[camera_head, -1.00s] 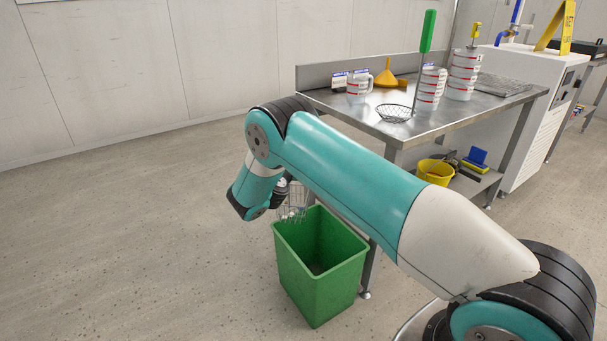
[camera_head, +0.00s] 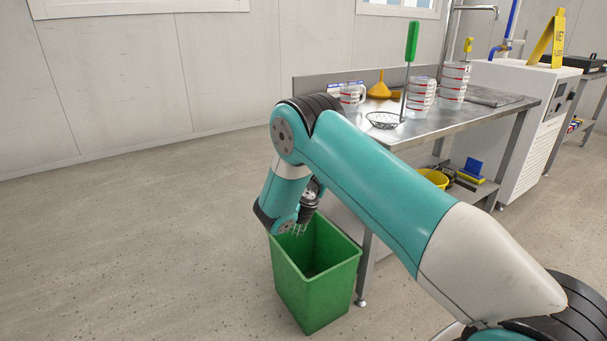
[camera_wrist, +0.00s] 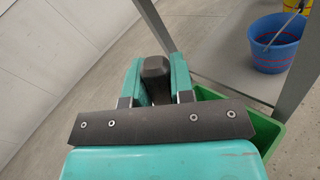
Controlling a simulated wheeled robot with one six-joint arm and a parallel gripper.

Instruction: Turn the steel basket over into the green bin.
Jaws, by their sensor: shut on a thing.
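The green bin (camera_head: 318,290) stands on the floor in front of the table, its open top facing up; part of it also shows in the wrist view (camera_wrist: 268,128). My gripper (camera_wrist: 155,85) is shut on a dark grey grip between its two teal fingers, which appears to be the steel basket's handle. In the head view a small patch of the steel basket's wire mesh (camera_head: 299,230) shows below my wrist, at the bin's back left rim. My arm hides most of the basket. I cannot tell its exact tilt or what it holds.
The steel table (camera_head: 450,121) is right behind the bin, with a leg close to it. It carries measuring jugs (camera_head: 421,94), a yellow funnel (camera_head: 380,88) and a green-handled wire skimmer (camera_head: 383,120). A blue bucket (camera_wrist: 275,45) is on the lower shelf. Floor at left is clear.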

